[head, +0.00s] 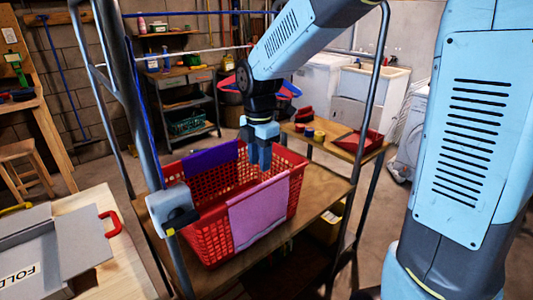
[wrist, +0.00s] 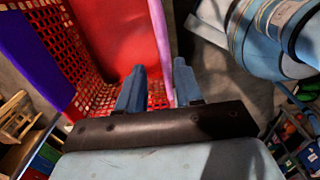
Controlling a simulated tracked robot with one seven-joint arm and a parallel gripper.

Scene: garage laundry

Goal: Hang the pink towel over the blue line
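The pink towel (head: 258,211) hangs over the near rim of a red basket (head: 217,232), its outer side facing me. In the wrist view its edge shows as a thin pink strip (wrist: 161,40). My gripper (head: 261,160) points down above the basket. In the wrist view my gripper (wrist: 158,85) is open, with the towel-covered rim running between the lines of its two fingers; I see no contact. The blue line (head: 195,13) runs across the top of the metal rack, higher than my gripper.
A purple towel (head: 210,158) hangs over the basket's far rim. A white line (head: 195,51) runs below the blue one. Metal rack posts (head: 371,95) stand around the wooden basket table (head: 325,187). A folding board (head: 65,248) lies at lower left.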

